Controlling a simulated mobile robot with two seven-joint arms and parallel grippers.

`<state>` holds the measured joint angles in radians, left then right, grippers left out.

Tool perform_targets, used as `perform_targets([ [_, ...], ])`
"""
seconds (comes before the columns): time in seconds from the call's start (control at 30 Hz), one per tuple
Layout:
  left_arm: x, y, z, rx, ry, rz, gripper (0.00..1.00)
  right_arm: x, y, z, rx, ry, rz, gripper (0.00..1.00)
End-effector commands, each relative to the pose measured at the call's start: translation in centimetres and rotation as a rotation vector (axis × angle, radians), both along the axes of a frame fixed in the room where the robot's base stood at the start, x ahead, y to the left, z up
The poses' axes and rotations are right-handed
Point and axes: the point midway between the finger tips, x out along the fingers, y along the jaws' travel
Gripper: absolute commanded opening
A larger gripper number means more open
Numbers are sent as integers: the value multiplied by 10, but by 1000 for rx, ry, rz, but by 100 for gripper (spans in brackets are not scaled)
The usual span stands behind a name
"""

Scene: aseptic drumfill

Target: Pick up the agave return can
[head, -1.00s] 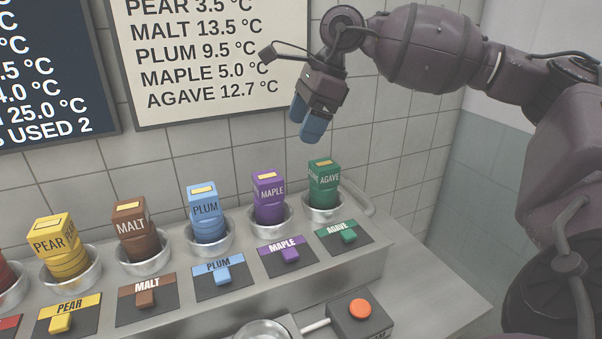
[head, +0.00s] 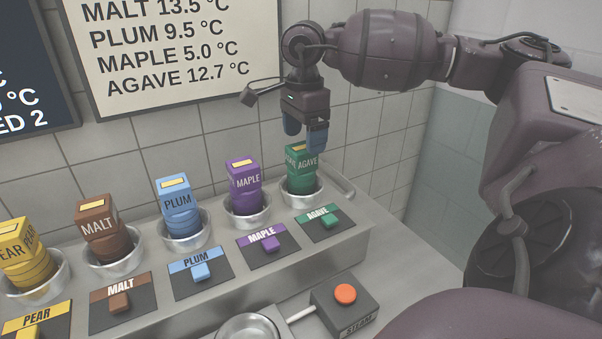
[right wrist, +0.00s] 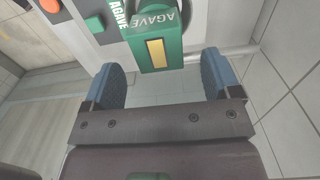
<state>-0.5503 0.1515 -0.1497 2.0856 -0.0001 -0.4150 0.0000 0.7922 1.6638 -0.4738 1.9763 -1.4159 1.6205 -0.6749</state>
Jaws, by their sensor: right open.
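The green agave can (head: 302,172) stands upright in a metal cup at the right end of the row, behind the green AGAVE tab (head: 328,216). In the right wrist view the can's top (right wrist: 156,52) with its yellow patch lies just beyond the fingers, roughly between their lines. My right gripper (head: 305,140) points down over the can, open and empty, its blue fingers at about the height of the can's top. It also shows in the right wrist view (right wrist: 161,78) with a wide gap between the fingers. My left gripper is not in view.
The purple maple can (head: 244,185) stands in its cup just left of agave, with plum (head: 176,205), malt (head: 98,230) and pear farther left. A tiled wall is close behind. A steam box with an orange button (head: 345,294) sits in front.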

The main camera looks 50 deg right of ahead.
Motion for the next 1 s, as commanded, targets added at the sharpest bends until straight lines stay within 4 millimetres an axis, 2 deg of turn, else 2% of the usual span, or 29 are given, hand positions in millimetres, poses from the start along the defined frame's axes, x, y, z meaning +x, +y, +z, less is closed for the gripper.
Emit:
perform_targets([
  [0.4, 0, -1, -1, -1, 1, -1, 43, 1, 6, -47, 0, 1, 0, 83],
  [0.67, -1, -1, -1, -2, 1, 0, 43, 1, 6, -51, 0, -2, -1, 83],
  [1.0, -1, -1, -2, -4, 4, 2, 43, 1, 6, -50, 0, -3, -1, 32],
])
